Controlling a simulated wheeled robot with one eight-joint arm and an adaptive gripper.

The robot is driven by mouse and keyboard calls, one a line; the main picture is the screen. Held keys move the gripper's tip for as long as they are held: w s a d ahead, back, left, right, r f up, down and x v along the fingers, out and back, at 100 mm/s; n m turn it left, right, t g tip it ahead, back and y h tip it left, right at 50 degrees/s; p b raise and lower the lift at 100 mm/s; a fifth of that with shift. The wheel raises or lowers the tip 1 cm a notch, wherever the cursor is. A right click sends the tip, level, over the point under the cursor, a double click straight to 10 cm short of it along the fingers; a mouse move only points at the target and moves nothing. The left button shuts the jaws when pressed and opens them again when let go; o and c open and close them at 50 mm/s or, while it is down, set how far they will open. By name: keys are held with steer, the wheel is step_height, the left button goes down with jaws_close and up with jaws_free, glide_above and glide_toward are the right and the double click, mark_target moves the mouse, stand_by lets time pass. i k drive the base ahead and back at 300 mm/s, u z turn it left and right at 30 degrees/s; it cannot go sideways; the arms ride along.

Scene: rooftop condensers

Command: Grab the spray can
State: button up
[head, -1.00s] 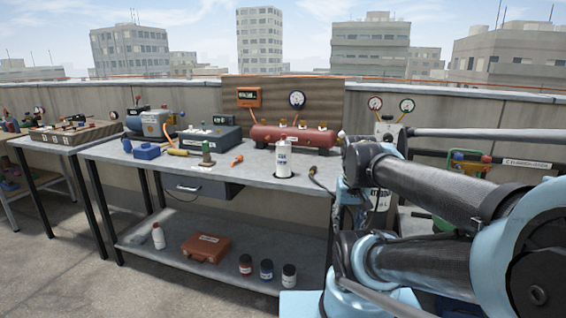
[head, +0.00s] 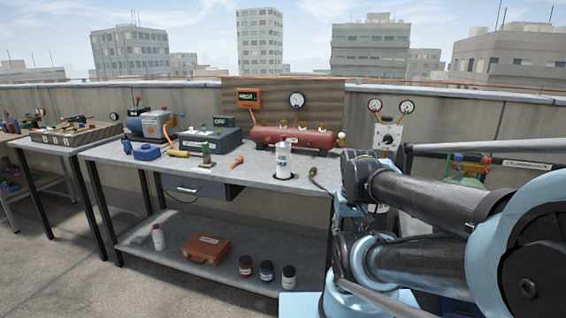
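A white can with a narrower top and dark lettering (head: 283,160) stands upright near the front right of the grey workbench (head: 255,178). It looks like the spray can, though its label is too small to read. A smaller white bottle (head: 158,238) stands on the lower shelf. My arm reaches in from the right, with its nearest visible joint a little right of the white can and apart from it. My gripper cannot be made out in this view.
A red tank (head: 290,138) and a grey box (head: 210,140) stand behind the can. A black-handled cable tool (head: 319,182) lies right of it, and an orange piece (head: 237,161) left. The lower shelf holds a red case (head: 206,249) and several jars.

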mark_target(283, 149)
steer(key=u, duration=0.5)
steer(key=k, duration=1.25)
steer(key=z, duration=0.4)
steer(key=i, duration=1)
steer(key=z, duration=0.05)
